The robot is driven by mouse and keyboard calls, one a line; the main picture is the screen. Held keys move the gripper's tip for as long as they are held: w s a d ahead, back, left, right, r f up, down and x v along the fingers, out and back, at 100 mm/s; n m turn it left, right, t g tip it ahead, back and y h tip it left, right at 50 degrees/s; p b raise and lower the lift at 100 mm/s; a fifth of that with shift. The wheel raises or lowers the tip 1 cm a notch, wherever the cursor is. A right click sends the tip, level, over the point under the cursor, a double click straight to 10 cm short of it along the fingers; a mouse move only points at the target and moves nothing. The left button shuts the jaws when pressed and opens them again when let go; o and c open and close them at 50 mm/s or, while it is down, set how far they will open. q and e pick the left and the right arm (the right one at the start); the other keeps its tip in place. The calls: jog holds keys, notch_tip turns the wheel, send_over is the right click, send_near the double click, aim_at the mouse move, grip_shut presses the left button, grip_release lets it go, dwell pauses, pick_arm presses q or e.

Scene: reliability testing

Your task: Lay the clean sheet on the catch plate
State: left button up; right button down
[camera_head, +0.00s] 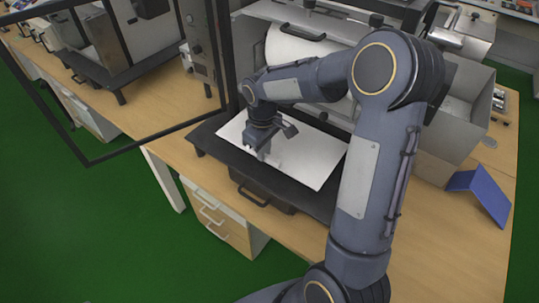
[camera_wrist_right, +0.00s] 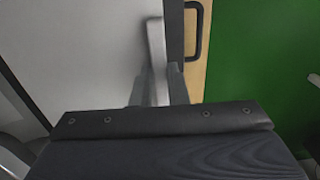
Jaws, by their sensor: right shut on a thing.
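The clean sheet (camera_head: 308,164) is a flat white rectangle above the dark catch plate (camera_head: 205,137), whose rim shows around it. I cannot tell whether the sheet touches the plate everywhere. My right gripper (camera_head: 264,153) points down at the sheet near its front left part. In the right wrist view its fingers (camera_wrist_right: 158,88) are shut on a pale upright bar that seems to belong to the sheet (camera_wrist_right: 80,55). The plate's dark edge (camera_wrist_right: 174,30) shows beside the sheet there. My left gripper is not in view.
A test machine with a white drum (camera_head: 291,48) stands behind the plate. A dark-framed open door (camera_head: 150,137) juts out at the left. A blue folded piece (camera_head: 484,190) lies at the right. The wooden bench (camera_head: 445,245) is clear at the front right.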

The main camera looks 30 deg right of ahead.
aim_at(264, 174)
jog(key=shift+f, duration=3.4)
jog(key=shift+f, duration=0.1)
jog(key=shift+f, duration=0.15)
jog(key=c, duration=1.4)
grip_release()
jog(key=shift+c, duration=0.2)
